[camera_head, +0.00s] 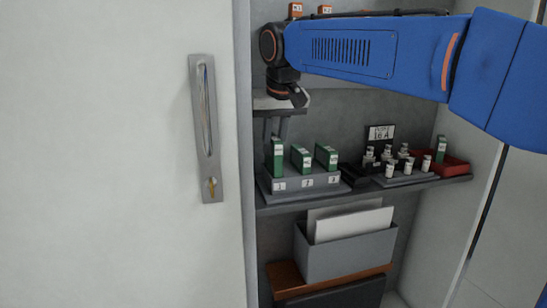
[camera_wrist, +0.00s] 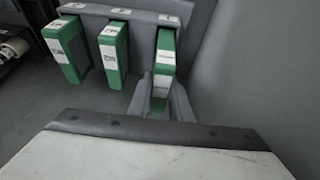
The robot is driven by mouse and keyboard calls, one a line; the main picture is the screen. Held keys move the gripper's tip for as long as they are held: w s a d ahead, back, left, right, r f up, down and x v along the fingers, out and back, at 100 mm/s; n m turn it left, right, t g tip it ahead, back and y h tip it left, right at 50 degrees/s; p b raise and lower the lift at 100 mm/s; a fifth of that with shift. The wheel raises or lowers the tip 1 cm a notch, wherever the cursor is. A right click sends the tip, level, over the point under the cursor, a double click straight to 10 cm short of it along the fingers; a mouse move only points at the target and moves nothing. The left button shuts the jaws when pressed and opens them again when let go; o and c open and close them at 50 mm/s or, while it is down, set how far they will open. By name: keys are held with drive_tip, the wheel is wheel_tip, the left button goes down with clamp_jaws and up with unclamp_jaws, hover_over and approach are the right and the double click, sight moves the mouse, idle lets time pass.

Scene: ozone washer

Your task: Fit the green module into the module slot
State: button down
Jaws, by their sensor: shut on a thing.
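A rack (camera_head: 305,185) with places labelled 1, 2 and 3 stands on the shelf. A green module (camera_head: 277,157) is upright at place 1, its top a little higher in the picture than the other two. My gripper (camera_head: 276,130) is directly above it with fingers pointing down. In the wrist view, my gripper (camera_wrist: 162,96) has its grey fingers on both sides of this green module (camera_wrist: 165,50) and is shut on it. Green modules stand at place 2 (camera_head: 301,159) and place 3 (camera_head: 326,157). I cannot tell whether the held module is fully seated.
To the right are a block of small white cylinders (camera_head: 405,180), a sign reading 16 A (camera_head: 381,133) and a red tray (camera_head: 455,167) with another green module (camera_head: 441,150). A grey bin (camera_head: 345,254) is below. The cabinet door (camera_head: 120,150) is at left.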

sight(273, 157)
drive_tip(key=shift+f, duration=1.8)
drive_tip(key=shift+f, duration=0.1)
drive_tip(key=c, duration=1.6)
unclamp_jaws()
drive_tip(key=v, duration=1.2)
drive_tip(key=shift+s, duration=0.1)
drive_tip(key=shift+d, duration=0.1)
